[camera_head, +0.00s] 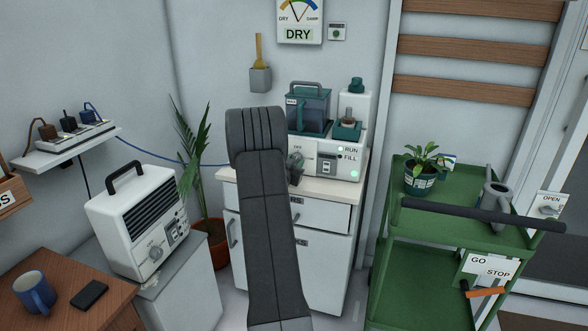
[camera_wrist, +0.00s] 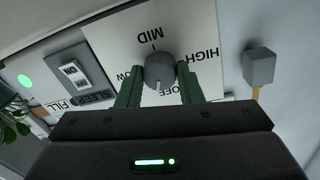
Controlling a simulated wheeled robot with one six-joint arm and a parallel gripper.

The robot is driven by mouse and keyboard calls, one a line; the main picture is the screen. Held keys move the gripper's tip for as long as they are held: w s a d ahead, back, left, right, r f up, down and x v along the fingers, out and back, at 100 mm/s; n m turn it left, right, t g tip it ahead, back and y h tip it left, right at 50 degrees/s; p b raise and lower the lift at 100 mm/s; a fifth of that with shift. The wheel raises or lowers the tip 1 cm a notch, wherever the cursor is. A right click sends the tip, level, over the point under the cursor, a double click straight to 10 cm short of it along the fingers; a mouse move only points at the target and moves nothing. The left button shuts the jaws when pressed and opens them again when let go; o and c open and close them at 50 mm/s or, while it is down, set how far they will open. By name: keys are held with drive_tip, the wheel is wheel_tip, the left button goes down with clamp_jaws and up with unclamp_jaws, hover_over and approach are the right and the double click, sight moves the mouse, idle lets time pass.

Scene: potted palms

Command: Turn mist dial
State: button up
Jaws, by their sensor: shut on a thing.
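The mist dial (camera_wrist: 160,67) is a round grey knob on a white plate, upside down in the wrist view. LOW, MID, HIGH and OFF are printed around it. A pale mark on the knob points toward the bottom of the picture, near the partly covered OFF label. My gripper (camera_wrist: 158,74) is shut on the knob, one green finger on each side. A teal tank (camera_head: 309,109) stands on the machine.
The machine stands on a white drawer cabinet (camera_head: 315,263). A potted palm (camera_head: 203,180) is to its left and a green cart (camera_head: 455,230) to its right. A wall gauge (camera_head: 300,14) reads DRY. A white heater (camera_head: 145,222) stands further left.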

drive_tip(key=m+b, duration=0.5)
drive_tip(key=m, duration=0.2)
drive_tip(key=shift+f, duration=0.15)
drive_tip(key=m+y+b, duration=0.1)
drive_tip(key=m+b, duration=0.3)
drive_tip(key=shift+m, duration=0.3)
drive_tip(key=m+b, duration=0.2)
drive_tip(key=m, duration=0.1)
drive_tip(key=shift+b, duration=0.35)
drive_tip(key=m+b, duration=0.3)
drive_tip(key=m, duration=0.1)
drive_tip(key=shift+d+m+y+b, duration=0.1)
drive_tip(key=shift+m+y+b, duration=0.2)
drive_tip(key=shift+b, duration=0.1)
drive_tip(key=m+b, duration=0.3)
drive_tip(key=shift+m, duration=0.3)
drive_tip(key=m+b, duration=0.2)
drive_tip(key=m, duration=0.1)
drive_tip(key=shift+t, duration=0.3)
drive_tip(key=shift+m, duration=2)
